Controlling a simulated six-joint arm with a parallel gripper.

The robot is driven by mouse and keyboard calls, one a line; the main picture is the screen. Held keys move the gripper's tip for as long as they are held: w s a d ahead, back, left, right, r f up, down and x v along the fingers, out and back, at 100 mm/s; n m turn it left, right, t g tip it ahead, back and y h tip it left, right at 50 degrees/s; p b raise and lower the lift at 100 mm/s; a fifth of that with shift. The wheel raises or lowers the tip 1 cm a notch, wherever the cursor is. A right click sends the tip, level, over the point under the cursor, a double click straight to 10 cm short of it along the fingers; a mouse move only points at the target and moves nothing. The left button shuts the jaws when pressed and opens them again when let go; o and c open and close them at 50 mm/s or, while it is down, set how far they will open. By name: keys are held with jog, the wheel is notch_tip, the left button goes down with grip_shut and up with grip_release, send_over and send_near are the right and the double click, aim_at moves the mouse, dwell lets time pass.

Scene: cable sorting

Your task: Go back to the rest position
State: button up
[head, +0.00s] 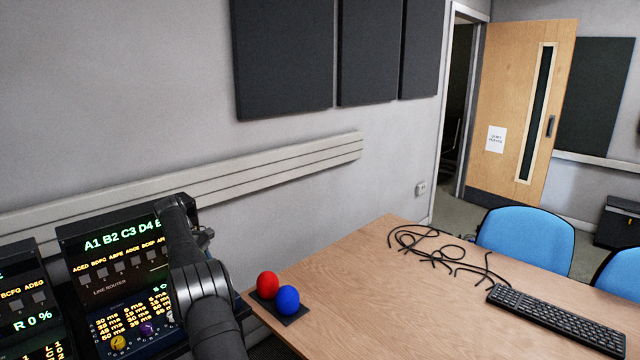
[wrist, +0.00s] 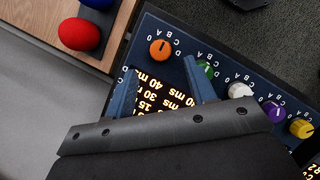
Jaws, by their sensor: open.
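My gripper (wrist: 160,70) shows in the wrist view with its two blue fingers apart and nothing between them. It hangs over the knob panel (wrist: 225,72), close to an orange knob (wrist: 160,48) and a green knob (wrist: 205,70). Whether a finger touches the panel I cannot tell. In the head view my dark arm reaches up in front of the line router console (head: 85,265) at the lower left and hides its right part. The gripper's fingers cannot be made out there.
A red ball (head: 267,284) and a blue ball (head: 287,299) sit on a dark base at the wooden table's (head: 400,300) left corner, near my arm. Black cables (head: 430,245) and a keyboard (head: 555,320) lie farther right. The table's middle is clear. Blue chairs (head: 525,235) stand behind.

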jog(key=x, duration=0.6)
jog(key=n+t, duration=0.1)
jog(key=n, duration=0.2)
jog(key=n+t, duration=0.1)
jog(key=n, duration=0.3)
jog(key=shift+s+d+t+y, duration=0.1)
jog(key=shift+s+t+y, duration=0.1)
jog(key=shift+t+y, duration=0.15)
jog(key=n+t+y, duration=0.1)
jog(key=n, duration=0.2)
jog(key=shift+n, duration=0.3)
jog(key=n+t+y, duration=0.1)
jog(key=n, duration=0.3)
jog(key=shift+s+d, duration=0.15)
jog(key=v, duration=1.3)
jog(key=shift+r, duration=0.3)
jog(key=shift+f, duration=0.1)
